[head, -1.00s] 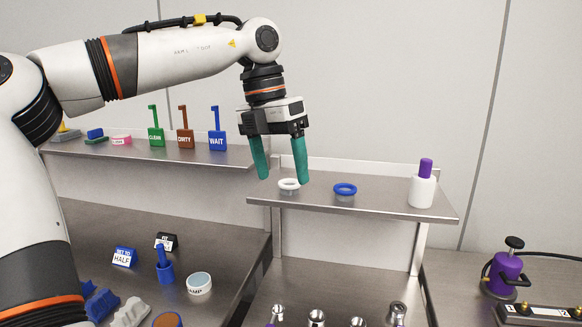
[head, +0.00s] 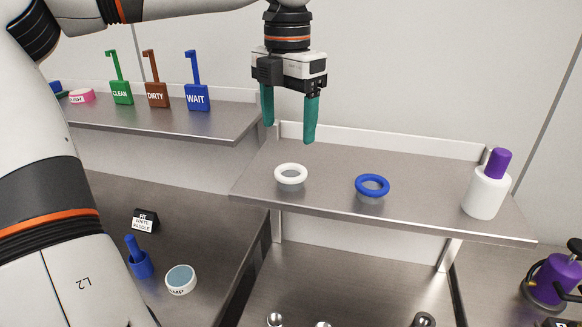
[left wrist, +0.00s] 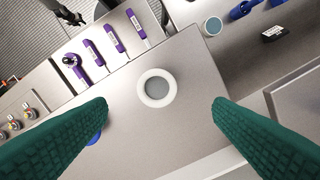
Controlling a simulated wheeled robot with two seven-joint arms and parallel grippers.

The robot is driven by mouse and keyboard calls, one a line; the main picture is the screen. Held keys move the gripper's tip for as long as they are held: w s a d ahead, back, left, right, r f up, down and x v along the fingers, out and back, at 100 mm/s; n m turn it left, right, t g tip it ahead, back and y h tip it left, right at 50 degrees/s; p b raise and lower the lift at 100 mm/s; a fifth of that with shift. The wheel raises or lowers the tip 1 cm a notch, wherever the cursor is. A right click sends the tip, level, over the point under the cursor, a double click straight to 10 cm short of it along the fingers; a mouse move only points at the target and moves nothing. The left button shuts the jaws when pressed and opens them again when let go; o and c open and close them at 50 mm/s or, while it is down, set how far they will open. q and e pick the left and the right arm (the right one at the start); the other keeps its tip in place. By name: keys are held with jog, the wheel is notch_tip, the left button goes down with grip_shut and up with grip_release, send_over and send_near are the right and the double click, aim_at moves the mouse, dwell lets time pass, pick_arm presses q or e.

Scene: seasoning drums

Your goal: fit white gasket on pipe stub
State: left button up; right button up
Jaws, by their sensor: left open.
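The white gasket (head: 291,182) is a ring lying flat on a small round grey support on the raised metal shelf. My left gripper (head: 289,130) is open and empty, its green fingers pointing down, above and apart from the gasket in the picture. In the left wrist view the gasket (left wrist: 141,88) shows between and beyond the two spread fingers (left wrist: 160,102). Several silver round-topped fittings (head: 275,320) are cut off at the bottom edge of the head view; I cannot tell which is the pipe stub. My right gripper is out of view.
A blue ring (head: 372,194) sits right of the gasket, and a white bottle with purple cap (head: 487,195) stands at the shelf's right. The shelf (head: 330,165) between the rings is bare.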

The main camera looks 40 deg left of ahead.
aim_at(289, 176)
pick_arm(q)
notch_tip(289, 176, down, 3)
jog(key=shift+r, duration=0.15)
jog(key=f, duration=0.1)
jog(key=f+p, duration=0.2)
jog(key=f, duration=0.1)
jog(key=shift+s+d+f, duration=0.1)
jog(key=shift+d, duration=0.15)
jog(key=shift+f, duration=0.5)
jog(key=c, duration=1)
